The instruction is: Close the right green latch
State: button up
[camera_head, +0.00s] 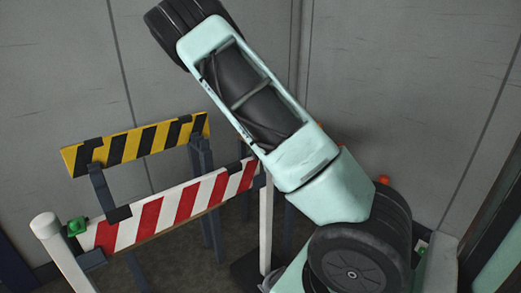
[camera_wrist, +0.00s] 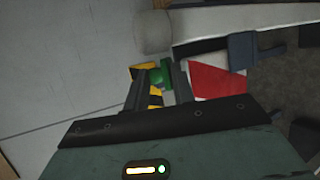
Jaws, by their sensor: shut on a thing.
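In the wrist view my gripper (camera_wrist: 158,86) has its two dark fingers on either side of a green latch (camera_wrist: 160,74), shut on it. The latch sits close to a white post (camera_wrist: 235,20) and a red-and-white striped board (camera_wrist: 215,82). Another green latch (camera_head: 77,226) shows at that board's left end, by a white post (camera_head: 47,225). A small green part (camera_head: 421,247) shows at the far right.
A yellow-and-black striped board (camera_head: 135,145) stands behind the red-and-white one, on dark legs. A white post (camera_head: 265,225) stands below my arm. Grey walls (camera_head: 60,70) close off the back. Another white post (camera_head: 440,265) is at lower right.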

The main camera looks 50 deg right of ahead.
jog(key=shift+s+a+f+m+t+h+b, duration=0.1)
jog(key=shift+s+f+m+t+h+b, duration=0.15)
jog(key=shift+f+t+h+b, duration=0.4)
jog(key=shift+s+f+m+t+h+b, duration=0.15)
jog(key=shift+f+m+t+h+b, duration=0.15)
jog(key=shift+t+b, duration=0.65)
dwell(2.6)
jog(key=o, duration=0.8)
jog(key=shift+r+p, duration=0.2)
jog(key=shift+p, duration=0.4)
jog(key=shift+s+a+p, duration=0.1)
jog(key=shift+a+p, duration=0.05)
jog(key=shift+p, duration=0.7)
jog(key=p+v, duration=0.2)
jog(key=p, duration=0.4)
jog(key=shift+s, duration=0.1)
jog(key=f+p+v, duration=0.1)
jog(key=p+v, duration=1)
jog(key=v, duration=0.6)
jog(key=shift+s+r+p, duration=0.25)
jog(key=shift+r+p, duration=0.05)
